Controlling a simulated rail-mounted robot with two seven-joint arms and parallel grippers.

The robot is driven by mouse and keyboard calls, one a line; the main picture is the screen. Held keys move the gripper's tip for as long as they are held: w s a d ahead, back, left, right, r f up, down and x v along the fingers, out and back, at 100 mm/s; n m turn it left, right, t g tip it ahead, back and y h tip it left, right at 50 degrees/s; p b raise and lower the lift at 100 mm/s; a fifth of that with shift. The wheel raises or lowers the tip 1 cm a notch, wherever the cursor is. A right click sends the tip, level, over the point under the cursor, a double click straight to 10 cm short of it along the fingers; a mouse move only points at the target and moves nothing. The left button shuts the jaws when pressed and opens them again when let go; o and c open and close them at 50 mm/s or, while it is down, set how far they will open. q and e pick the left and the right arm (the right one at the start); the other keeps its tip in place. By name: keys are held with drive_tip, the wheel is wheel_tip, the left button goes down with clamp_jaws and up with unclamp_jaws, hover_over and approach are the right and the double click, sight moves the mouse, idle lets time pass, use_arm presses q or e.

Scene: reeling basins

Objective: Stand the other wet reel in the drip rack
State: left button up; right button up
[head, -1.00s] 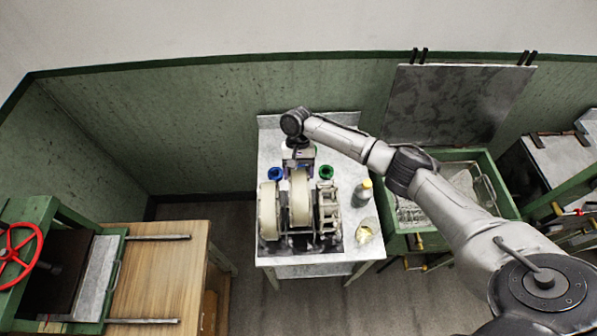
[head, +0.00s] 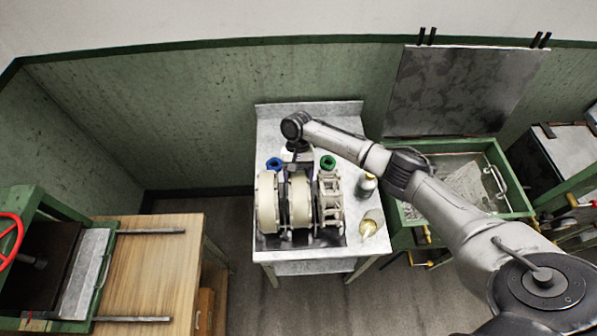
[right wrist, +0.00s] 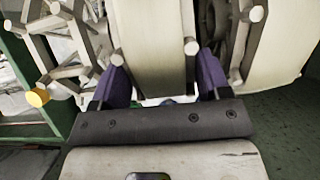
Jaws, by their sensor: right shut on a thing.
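My right gripper (right wrist: 165,88) is shut on the middle cream reel (right wrist: 153,45), with a purple finger on each side of its rim. In the head view my wrist covers most of the hand, and the held reel (head: 300,203) stands upright between two neighbours. On its left is another cream reel (head: 267,207); on its right is an open-framed reel (head: 329,200). The drip rack (head: 292,241) shows only as dark and grey parts under the reels, so I cannot tell whether the held reel rests in it. My left gripper is out of view.
The grey table (head: 285,112) also bears a blue item (head: 274,163), a green item (head: 328,162), a bottle (head: 366,186) and a yellowish item (head: 369,228) near its right edge. A green basin (head: 510,180) stands right; a wooden bench (head: 155,265) stands left.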

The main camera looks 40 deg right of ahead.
drive_tip(key=o, duration=1.1)
drive_tip(key=shift+r, duration=0.1)
drive_tip(key=shift+w+d+r, duration=0.1)
drive_tip(key=shift+w+r, duration=0.1)
drive_tip(key=shift+r, duration=0.05)
drive_tip(key=b+v, duration=0.1)
drive_tip(key=v, duration=1.2)
drive_tip(key=shift+b, duration=0.4)
